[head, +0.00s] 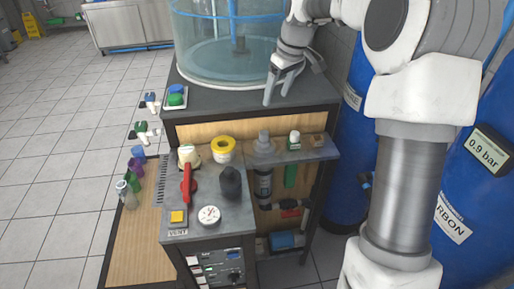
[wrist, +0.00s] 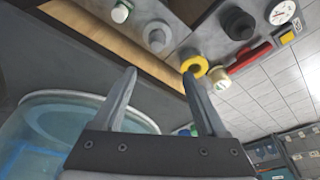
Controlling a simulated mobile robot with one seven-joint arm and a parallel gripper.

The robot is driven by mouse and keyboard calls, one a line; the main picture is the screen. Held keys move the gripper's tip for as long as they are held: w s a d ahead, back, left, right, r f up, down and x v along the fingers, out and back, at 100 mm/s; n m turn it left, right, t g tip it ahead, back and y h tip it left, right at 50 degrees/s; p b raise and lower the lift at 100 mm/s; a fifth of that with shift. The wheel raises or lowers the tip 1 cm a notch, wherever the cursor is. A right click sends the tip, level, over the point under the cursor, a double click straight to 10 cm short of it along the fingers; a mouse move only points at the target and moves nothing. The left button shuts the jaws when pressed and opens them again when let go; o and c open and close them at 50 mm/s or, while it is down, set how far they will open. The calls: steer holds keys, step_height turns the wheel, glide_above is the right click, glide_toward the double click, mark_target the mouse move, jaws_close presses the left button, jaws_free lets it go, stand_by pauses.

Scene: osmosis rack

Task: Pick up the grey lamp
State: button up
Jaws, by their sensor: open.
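A light grey domed piece on a wide round base, which looks like the grey lamp (head: 264,143), stands upright on the right part of the dark grey shelf top (head: 315,153). In the wrist view the grey lamp (wrist: 156,38) is just beyond the fingertips, near the picture's top. My gripper (head: 278,97) is open and empty, above the higher dark counter behind the lamp and apart from it. In the wrist view my gripper (wrist: 159,73) shows both fingers spread with nothing between them.
Near the lamp stand a yellow ring-shaped piece (head: 222,147), a dark bottle-like piece (head: 231,182), a white-and-green cap (head: 295,137) and a red lever (head: 186,185). A gauge (head: 209,215) lies in front. A clear tank (head: 225,60) stands behind; blue vessels (head: 350,150) are at right.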

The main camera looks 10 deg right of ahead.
glide_above(265, 133)
steer(key=s, duration=0.2)
step_height(265, 133, down, 12)
steer(key=shift+w+d+r, duration=0.1)
steer(key=shift+w+d, duration=0.05)
steer(key=shift+w+d+p+x, duration=0.15)
steer(key=shift+d+x, duration=0.05)
steer(key=shift+x, duration=1.15)
steer(key=shift+w+d+p+x, duration=0.1)
steer(key=shift+d+p+x, duration=0.05)
steer(key=shift+x, duration=1.15)
steer(key=shift+a, duration=0.1)
steer(key=c, duration=1.1)
steer(key=shift+o, duration=0.2)
steer(key=shift+r, duration=0.1)
step_height(265, 133, up, 28)
steer(key=p, duration=0.1)
steer(key=shift+p, duration=0.4)
